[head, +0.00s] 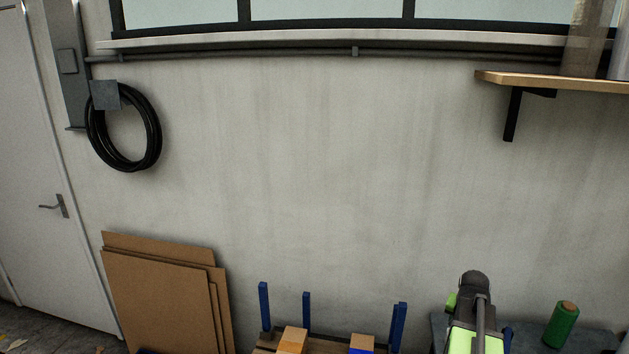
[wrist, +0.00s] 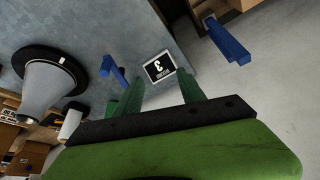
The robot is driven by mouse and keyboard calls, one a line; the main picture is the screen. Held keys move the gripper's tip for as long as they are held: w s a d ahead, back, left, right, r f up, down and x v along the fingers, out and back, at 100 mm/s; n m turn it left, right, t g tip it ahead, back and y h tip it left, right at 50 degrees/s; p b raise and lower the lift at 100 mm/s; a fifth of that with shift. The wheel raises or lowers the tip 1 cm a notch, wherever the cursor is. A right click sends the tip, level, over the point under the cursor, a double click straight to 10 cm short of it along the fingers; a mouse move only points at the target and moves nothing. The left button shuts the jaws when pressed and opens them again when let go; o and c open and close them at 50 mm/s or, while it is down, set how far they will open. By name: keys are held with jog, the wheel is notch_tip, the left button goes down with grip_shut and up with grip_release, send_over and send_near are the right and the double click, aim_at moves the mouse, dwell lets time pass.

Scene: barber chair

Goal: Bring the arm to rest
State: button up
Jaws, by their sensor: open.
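My gripper (wrist: 162,90) shows in the wrist view with its two green fingers apart and nothing between them. The dark bar and green body behind the fingers fill the bottom of that view. In the head view, lime-green and dark grey arm parts (head: 475,312), which look like mine, stand upright at the lower right. I cannot make out the fingertips there.
A green spool (head: 561,324) stands on a dark surface at the lower right. Blue posts (head: 264,305) rise around wooden blocks (head: 292,340). Cardboard sheets (head: 158,300) lean on the wall. A numbered card (wrist: 159,68) and a cone-shaped grey object (wrist: 47,85) show in the wrist view.

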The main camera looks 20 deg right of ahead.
jog(key=w+a+f+n+y+b, duration=0.1)
jog(key=w+a+n, duration=0.35)
jog(key=a, duration=0.95)
jog(key=w+a+f+n+y, duration=0.1)
jog(key=w+a, duration=0.6)
jog(key=a, duration=0.8)
jog(key=s+a+f+n+g, duration=0.1)
jog(key=s+a, duration=0.3)
jog(key=a, duration=0.5)
jog(key=s+a+n+g+y, duration=0.1)
jog(key=s+a+n, duration=0.2)
jog(key=a, duration=0.6)
jog(key=shift+s+f+n+g+y+b, duration=0.3)
jog(key=shift+s+f+n+g, duration=0.05)
jog(key=shift+s+n+g, duration=0.1)
jog(key=shift+w, duration=0.1)
